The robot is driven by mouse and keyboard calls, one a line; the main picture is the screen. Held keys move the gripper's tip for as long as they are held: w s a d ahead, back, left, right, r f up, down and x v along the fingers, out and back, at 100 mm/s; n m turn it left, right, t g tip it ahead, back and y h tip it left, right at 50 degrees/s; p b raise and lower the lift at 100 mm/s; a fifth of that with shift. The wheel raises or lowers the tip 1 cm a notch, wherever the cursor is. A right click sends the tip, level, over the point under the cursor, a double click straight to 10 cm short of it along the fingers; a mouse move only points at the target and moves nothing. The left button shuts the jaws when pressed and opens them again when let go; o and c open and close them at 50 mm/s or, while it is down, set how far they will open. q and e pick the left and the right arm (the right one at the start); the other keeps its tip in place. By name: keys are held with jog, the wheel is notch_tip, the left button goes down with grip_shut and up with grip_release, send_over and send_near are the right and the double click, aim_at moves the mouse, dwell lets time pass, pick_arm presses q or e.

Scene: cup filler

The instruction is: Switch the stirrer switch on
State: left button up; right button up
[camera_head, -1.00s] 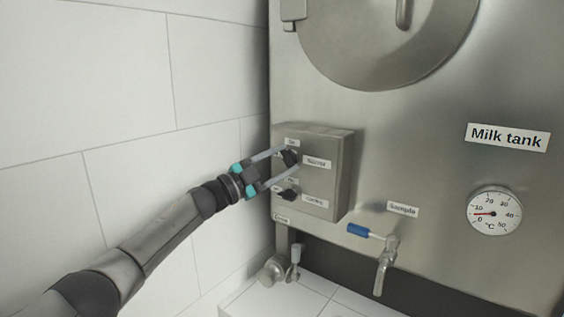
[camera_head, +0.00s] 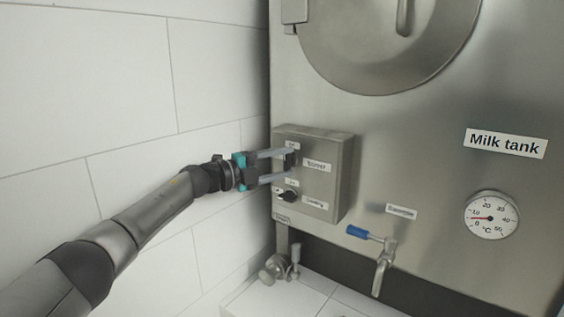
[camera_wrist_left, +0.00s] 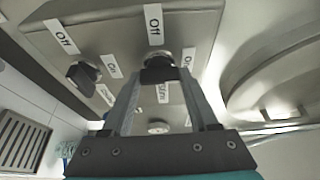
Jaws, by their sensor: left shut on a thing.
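The stirrer switch (camera_head: 291,160) is the upper dark knob on the grey metal control box (camera_head: 322,180), beside a label that reads "Stirrer" (camera_head: 317,164). My left gripper (camera_head: 288,163) is shut on this knob, with one finger on each side. In the left wrist view the stirrer switch (camera_wrist_left: 159,66) sits between the fingertips, below an "Off" label (camera_wrist_left: 153,24). An "On" label (camera_wrist_left: 187,61) is to its right there. The fingers partly hide the knob, so its exact angle is hard to tell. My right gripper is not in view.
A second dark knob (camera_head: 289,196), the cooling switch, sits just below on the same box. A tap with a blue handle (camera_head: 358,232) and a dial thermometer (camera_head: 491,216) are on the milk tank to the right. A tiled wall (camera_head: 110,110) is on the left.

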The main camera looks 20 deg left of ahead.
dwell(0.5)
pick_arm(q)
jog(key=o, duration=1.4)
jog(key=shift+b+v, duration=0.75)
jog(key=shift+v, duration=3.05)
jog(key=shift+w+d, duration=0.1)
